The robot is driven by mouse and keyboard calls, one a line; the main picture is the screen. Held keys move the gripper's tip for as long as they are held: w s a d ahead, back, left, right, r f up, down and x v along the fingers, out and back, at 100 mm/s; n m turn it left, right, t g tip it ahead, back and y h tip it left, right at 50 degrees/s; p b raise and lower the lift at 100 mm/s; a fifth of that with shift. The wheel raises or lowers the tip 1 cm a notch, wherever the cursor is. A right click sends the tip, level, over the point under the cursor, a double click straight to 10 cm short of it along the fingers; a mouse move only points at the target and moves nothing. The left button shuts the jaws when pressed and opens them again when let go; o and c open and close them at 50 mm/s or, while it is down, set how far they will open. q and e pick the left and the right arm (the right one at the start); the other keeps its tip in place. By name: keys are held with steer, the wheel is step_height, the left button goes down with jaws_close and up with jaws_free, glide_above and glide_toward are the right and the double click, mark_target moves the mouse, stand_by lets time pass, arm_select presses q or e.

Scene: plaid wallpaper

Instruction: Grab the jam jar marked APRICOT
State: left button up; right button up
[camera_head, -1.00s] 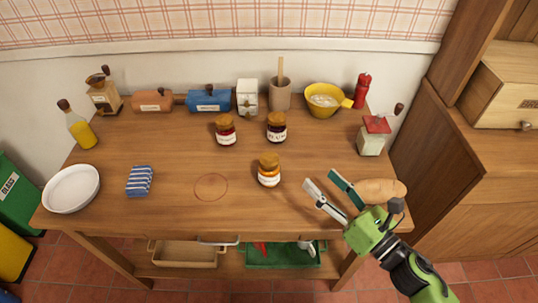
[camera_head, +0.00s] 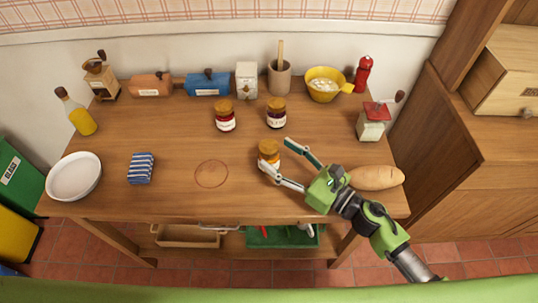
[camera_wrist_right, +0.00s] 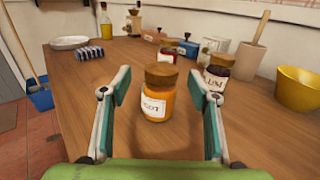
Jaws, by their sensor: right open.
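The jam jar with orange contents and a cork-brown lid (camera_head: 268,149) stands upright on the wooden table. In the right wrist view the jar (camera_wrist_right: 158,98) shows a white label whose visible letters end in "COT". In the wrist view the jar is centred beyond the spread fingers of the right gripper (camera_wrist_right: 160,112), with nothing held. Two darker jars stand behind: a red one (camera_head: 225,118) and a purple one (camera_head: 276,115), whose label reads "LUM" in part. My left gripper is not in view.
A bread loaf (camera_head: 376,178) lies right of my right gripper. A striped cloth (camera_head: 141,168) and white plate (camera_head: 74,177) are at left. A yellow bowl (camera_head: 323,88) and a utensil crock (camera_head: 280,79) stand at the back. The table's middle left is clear.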

mark_target(270, 147)
steer(key=x, duration=0.2)
steer(key=p+x, duration=0.1)
steer(key=x, duration=0.1)
steer(key=shift+w+r, duration=0.15)
steer(key=shift+r, duration=0.1)
steer(key=shift+w+a+f, duration=0.1)
steer(key=shift+w+a, duration=0.1)
steer(key=shift+c, duration=0.3)
jaws_close()
